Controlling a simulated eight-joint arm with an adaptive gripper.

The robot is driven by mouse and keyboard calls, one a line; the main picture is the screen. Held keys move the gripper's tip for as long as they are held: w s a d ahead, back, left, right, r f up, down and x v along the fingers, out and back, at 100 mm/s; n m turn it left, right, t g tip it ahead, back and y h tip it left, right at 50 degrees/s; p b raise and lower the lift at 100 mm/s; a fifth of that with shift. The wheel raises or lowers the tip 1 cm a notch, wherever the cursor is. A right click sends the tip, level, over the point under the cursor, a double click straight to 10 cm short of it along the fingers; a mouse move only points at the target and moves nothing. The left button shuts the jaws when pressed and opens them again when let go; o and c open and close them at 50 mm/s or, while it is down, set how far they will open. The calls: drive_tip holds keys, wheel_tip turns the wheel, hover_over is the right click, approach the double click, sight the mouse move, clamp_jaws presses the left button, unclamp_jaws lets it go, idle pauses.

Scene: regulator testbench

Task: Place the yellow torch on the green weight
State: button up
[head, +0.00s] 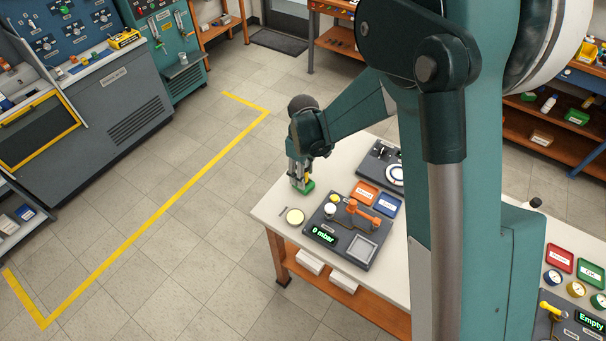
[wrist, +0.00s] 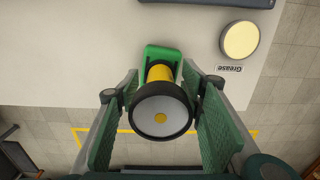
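The yellow torch (wrist: 160,73) stands roughly upright between my gripper's fingers. Its wide dark-rimmed head with a grey face is towards the wrist camera. The green weight (wrist: 152,52) shows just beyond the torch's far end; the torch appears to stand on it, but the contact is hidden. In the head view the green weight (head: 308,186) is at the table's left corner, under my gripper (head: 299,178). My gripper (wrist: 161,78) has its green pads on both sides of the torch, with a narrow visible gap on each side, so it looks open.
A round cream-topped grease tin (head: 295,216) sits near the table's edge. A dark test panel (head: 346,236) reading 0 mbar, an orange tray (head: 364,193) and a blue tray (head: 388,205) lie to the right. Floor is clear to the left.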

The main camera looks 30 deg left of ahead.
drive_tip(key=shift+r, duration=6.05)
drive_tip(key=shift+w+d+r, duration=0.25)
drive_tip(key=shift+d+r, duration=0.05)
drive_tip(key=shift+d, duration=0.1)
drive_tip(key=w+d+r+m+t, duration=0.1)
drive_tip(key=d+r+m, duration=0.2)
drive_tip(key=d+r, duration=0.5)
drive_tip(key=w+d+r+m+t+y, duration=0.1)
drive_tip(key=d+r+m, duration=0.15)
drive_tip(key=d, duration=0.95)
drive_tip(key=w+d+r+m+t, duration=0.1)
drive_tip(key=d+r+m, duration=0.2)
drive_tip(key=d+r, duration=0.55)
drive_tip(key=s+d+m+t, duration=0.1)
drive_tip(key=s+d+m, duration=0.2)
drive_tip(key=d, duration=0.7)
drive_tip(key=s+d+m+t, duration=0.1)
drive_tip(key=s+d+m, duration=0.2)
drive_tip(key=s+d, duration=0.3)
drive_tip(key=s+d+m+t+h, duration=0.1)
drive_tip(key=s+d, duration=0.4)
drive_tip(key=d, duration=0.9)
drive_tip(key=shift+s+d+m+t, duration=0.4)
drive_tip(key=shift+m+t, duration=0.2)
drive_tip(key=shift+m, duration=0.65)
